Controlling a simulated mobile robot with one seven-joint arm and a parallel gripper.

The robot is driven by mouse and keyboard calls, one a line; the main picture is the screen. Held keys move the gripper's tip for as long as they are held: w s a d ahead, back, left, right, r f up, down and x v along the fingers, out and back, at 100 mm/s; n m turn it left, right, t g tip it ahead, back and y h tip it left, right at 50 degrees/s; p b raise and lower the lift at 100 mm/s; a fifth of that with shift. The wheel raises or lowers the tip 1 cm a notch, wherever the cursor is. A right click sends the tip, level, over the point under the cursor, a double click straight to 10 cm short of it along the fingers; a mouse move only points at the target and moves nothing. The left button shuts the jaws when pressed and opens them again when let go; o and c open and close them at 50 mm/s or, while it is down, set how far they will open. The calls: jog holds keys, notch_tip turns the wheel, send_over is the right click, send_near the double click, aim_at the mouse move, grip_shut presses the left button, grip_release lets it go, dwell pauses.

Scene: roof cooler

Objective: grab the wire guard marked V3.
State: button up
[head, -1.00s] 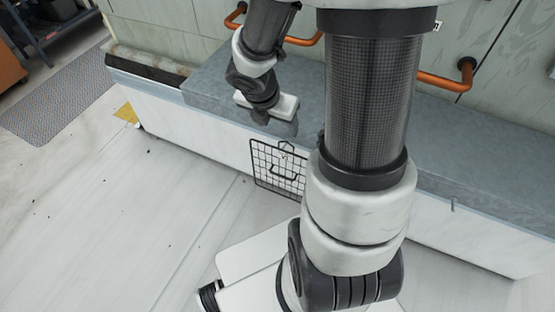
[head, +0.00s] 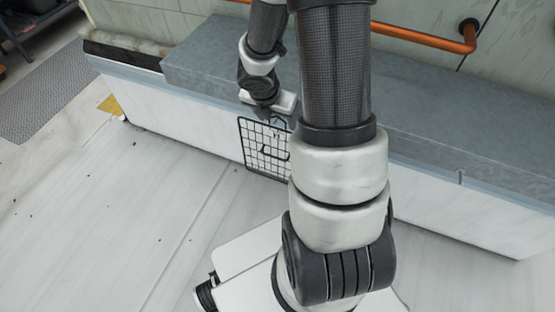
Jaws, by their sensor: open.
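A black wire guard (head: 255,150) hangs upright against the white front face of the long unit, with a small handle on its front. No V3 mark can be read at this size. My gripper (head: 268,114) is just above the guard's top edge, pointing down. Its fingers are small and dark in the head view, and I cannot see anything held in them. The guard's right side is partly hidden behind my arm.
The long unit's grey top (head: 450,130) runs across the picture behind my arm. An orange pipe (head: 425,38) is fixed to the wall above it. Pale floor (head: 110,215) is open to the left, with a grey mat (head: 45,95) beyond.

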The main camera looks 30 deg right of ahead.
jog(key=shift+d+f, duration=0.1)
grip_shut()
dwell(0.3)
jog(key=shift+w+r, duration=0.1)
jog(key=shift+r, duration=0.1)
